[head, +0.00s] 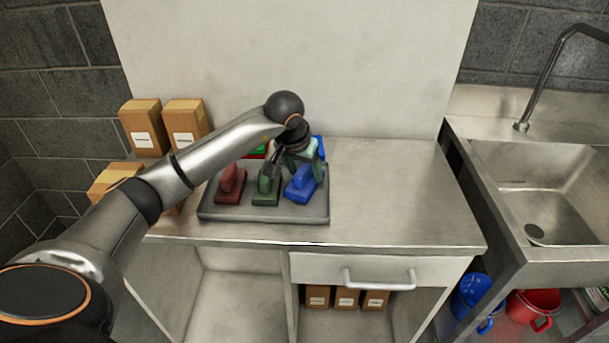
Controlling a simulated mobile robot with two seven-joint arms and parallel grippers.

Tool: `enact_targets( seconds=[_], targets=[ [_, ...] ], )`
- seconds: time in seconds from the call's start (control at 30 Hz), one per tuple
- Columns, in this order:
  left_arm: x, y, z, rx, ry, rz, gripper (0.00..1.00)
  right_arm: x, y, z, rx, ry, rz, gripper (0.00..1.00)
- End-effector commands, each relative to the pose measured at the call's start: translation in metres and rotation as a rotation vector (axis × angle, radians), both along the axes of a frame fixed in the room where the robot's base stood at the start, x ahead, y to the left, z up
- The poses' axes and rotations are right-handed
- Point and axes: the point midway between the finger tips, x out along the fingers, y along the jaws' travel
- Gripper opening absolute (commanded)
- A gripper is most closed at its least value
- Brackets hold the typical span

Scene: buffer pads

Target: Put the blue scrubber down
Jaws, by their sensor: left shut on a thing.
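The blue scrubber (300,187) is at the front right of the grey tray (225,213), turned a little compared with the scrubbers beside it. It appears to rest on the tray or just above it; I cannot tell which. My left gripper (298,162) is over it, pointing down and shut on it, though the grip itself is partly hidden. A green scrubber (266,190) stands just left of it, close to my gripper. A red scrubber (230,185) stands at the tray's left. My right gripper is not in view.
Red, green and blue pieces show partly behind my arm at the tray's back. Cardboard boxes (143,128) stand at the left. The steel counter (400,205) is clear right of the tray. A sink (545,190) is at the far right.

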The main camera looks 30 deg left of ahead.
Motion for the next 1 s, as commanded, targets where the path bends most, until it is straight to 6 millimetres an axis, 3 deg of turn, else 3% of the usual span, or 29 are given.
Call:
enact_targets(
  seconds=[0.1,0.3,0.33,0.57,0.97,1.0],
  targets=[
    [-0.001,0.0,-0.013,0.0,0.002,-0.001,0.0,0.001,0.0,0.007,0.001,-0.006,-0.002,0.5],
    [-0.001,0.0,-0.016,0.001,-0.001,-0.001,0.0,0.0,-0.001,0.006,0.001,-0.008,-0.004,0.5],
    [-0.001,0.0,-0.017,0.0,0.0,-0.001,0.72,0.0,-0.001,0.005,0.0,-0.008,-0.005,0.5],
    [-0.001,0.0,-0.016,0.0,0.0,-0.001,0.98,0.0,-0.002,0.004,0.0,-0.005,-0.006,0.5],
    [-0.001,-0.002,-0.022,-0.001,0.002,-0.003,0.99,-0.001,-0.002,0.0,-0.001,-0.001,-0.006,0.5],
    [-0.002,-0.001,-0.015,0.001,-0.004,-0.003,0.99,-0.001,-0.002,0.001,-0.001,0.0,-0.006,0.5]
  ],
)
